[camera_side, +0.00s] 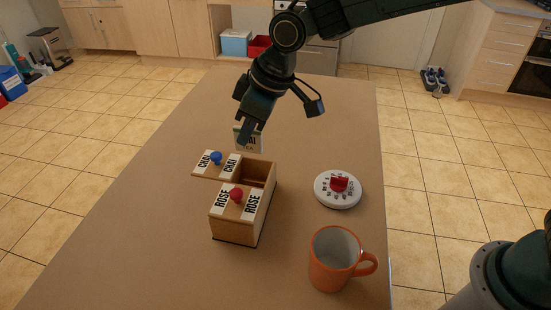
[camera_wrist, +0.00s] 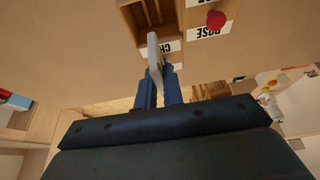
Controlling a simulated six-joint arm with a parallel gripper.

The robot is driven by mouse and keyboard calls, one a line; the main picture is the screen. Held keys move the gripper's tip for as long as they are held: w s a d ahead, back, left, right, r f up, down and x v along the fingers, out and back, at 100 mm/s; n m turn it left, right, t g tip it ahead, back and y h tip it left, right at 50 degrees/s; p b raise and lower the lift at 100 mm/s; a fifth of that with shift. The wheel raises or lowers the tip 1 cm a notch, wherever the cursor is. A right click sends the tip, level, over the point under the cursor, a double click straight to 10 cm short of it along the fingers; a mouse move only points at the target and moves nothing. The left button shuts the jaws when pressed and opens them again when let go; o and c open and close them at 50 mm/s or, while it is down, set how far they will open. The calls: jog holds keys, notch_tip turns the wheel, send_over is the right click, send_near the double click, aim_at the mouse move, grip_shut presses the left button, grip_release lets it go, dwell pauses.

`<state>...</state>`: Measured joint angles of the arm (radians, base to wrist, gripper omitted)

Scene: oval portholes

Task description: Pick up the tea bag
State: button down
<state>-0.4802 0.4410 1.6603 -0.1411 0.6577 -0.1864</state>
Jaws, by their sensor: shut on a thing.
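My gripper (camera_side: 246,124) is shut on a pale tea bag (camera_side: 251,143) with partly hidden dark lettering. The tea bag hangs upright just above the far end of a wooden box (camera_side: 235,228). In the wrist view the tea bag (camera_wrist: 154,52) shows edge-on between the blue fingers (camera_wrist: 160,78). The box has an open compartment (camera_side: 259,173) beside a CHAI lid (camera_side: 205,163) with a blue knob, shifted to the left. A ROSE lid (camera_side: 222,198) with a red knob covers the near part. The wrist view shows the slatted compartment (camera_wrist: 150,14) from above.
An orange mug (camera_side: 332,266) stands at the near right of the table (camera_side: 150,240). A white dial timer (camera_side: 338,200) with a red knob lies behind it. The table left of the box and at the far end is clear. Its right edge runs close to the timer.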

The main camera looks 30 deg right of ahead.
notch_tip(320, 180, up, 8)
jog(key=shift+r, duration=0.1)
dwell(0.8)
